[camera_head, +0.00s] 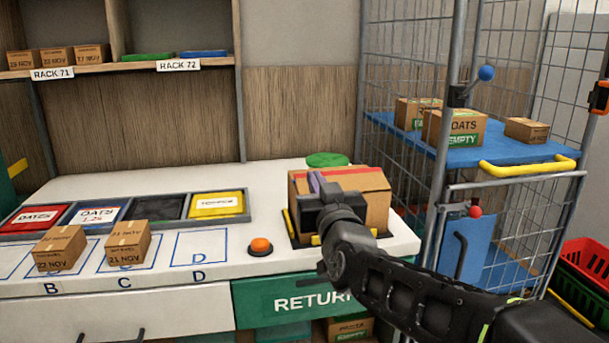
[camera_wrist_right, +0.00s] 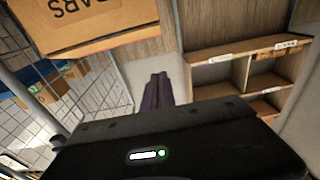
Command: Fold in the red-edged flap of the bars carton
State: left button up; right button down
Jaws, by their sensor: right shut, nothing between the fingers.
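The bars carton (camera_head: 376,207) stands at the right end of the white counter, in a dark holder with yellow clips. A red edge (camera_head: 345,171) shows along its top; how far the flap is folded I cannot tell. In the right wrist view the carton (camera_wrist_right: 98,22) fills the upper left, with part of the word BARS readable. My right gripper (camera_head: 316,182) is at the carton's near upper left side, its fingers shut and empty. The fingers also show in the wrist view (camera_wrist_right: 155,90). My wrist hides much of the carton's front. My left gripper is not in view.
An orange button (camera_head: 260,246) and two small cartons (camera_head: 128,244) (camera_head: 61,247) are on the counter. A green disc (camera_head: 327,159) lies behind the bars carton. A wire cage trolley (camera_head: 480,157) with a yellow handle (camera_head: 528,166) stands close on the right.

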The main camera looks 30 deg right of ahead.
jog(key=shift+w, duration=0.1)
jog(key=p, duration=0.2)
send_over(304, 183)
jog(key=s, duration=0.2)
jog(key=shift+a+r, duration=0.35)
jog(key=shift+r, duration=0.05)
jog(key=w+f, duration=0.1)
jog(key=f, duration=0.1)
jog(key=shift+w+d+f+b, duration=0.35)
jog(key=shift+w+f, duration=0.2)
jog(key=shift+f, duration=0.3)
